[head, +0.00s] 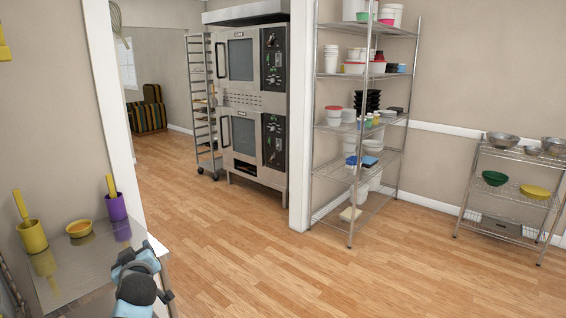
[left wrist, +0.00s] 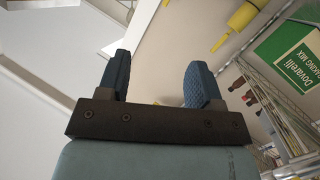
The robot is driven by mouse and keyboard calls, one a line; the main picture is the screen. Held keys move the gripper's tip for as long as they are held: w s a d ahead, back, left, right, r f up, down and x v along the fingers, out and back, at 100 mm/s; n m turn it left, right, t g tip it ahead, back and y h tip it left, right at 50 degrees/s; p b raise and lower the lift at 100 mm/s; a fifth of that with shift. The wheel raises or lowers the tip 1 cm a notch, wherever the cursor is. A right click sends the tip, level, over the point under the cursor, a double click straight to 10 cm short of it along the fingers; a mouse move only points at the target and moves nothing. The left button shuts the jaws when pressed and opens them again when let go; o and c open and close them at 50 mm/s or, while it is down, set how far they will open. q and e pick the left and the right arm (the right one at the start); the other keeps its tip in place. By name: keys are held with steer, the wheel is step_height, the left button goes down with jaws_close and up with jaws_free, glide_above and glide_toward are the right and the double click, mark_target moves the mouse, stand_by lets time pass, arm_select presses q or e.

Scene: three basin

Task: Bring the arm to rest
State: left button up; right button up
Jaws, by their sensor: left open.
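My left arm (head: 138,285) comes up at the lower left of the head view, in front of the right end of a metal table. In the left wrist view my left gripper (left wrist: 155,82) has its two blue fingers well apart, with nothing between them. The wrist view is tilted and shows wall and ceiling surfaces beyond the fingers. My right gripper is in neither view.
The metal table (head: 75,270) holds a yellow cup (head: 33,237), a small orange-yellow bowl (head: 79,229) and a purple cup (head: 116,208). A double oven (head: 243,130), a tall wire shelf (head: 352,215) and a low rack (head: 505,213) stand beyond. The wooden floor (head: 260,255) between is clear.

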arm_select(q)
steer(key=s+d+f+m+g+h, duration=0.1)
steer(key=s+d+f+m+h, duration=0.4)
steer(key=s+f, duration=0.7)
steer(key=s+d+f+m+g+h, duration=0.1)
steer(key=s+d+f+m+h, duration=0.35)
steer(key=s+d+f, duration=0.55)
steer(key=s+d+f+m+g+h, duration=0.1)
steer(key=s+f, duration=0.2)
steer(key=s, duration=0.4)
steer(key=s+d+f+m+h, duration=0.1)
steer(key=s+f+m, duration=0.1)
steer(key=s, duration=0.5)
step_height(320, 180, up, 13)
steer(key=p, duration=1.4)
steer(key=shift+s+a+f+p, duration=0.15)
steer(key=shift+s+a+p, duration=0.15)
steer(key=shift+p, duration=0.1)
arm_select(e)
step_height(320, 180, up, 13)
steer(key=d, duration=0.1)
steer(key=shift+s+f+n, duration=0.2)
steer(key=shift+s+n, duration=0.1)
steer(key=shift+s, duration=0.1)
arm_select(q)
steer(key=shift+y, duration=0.25)
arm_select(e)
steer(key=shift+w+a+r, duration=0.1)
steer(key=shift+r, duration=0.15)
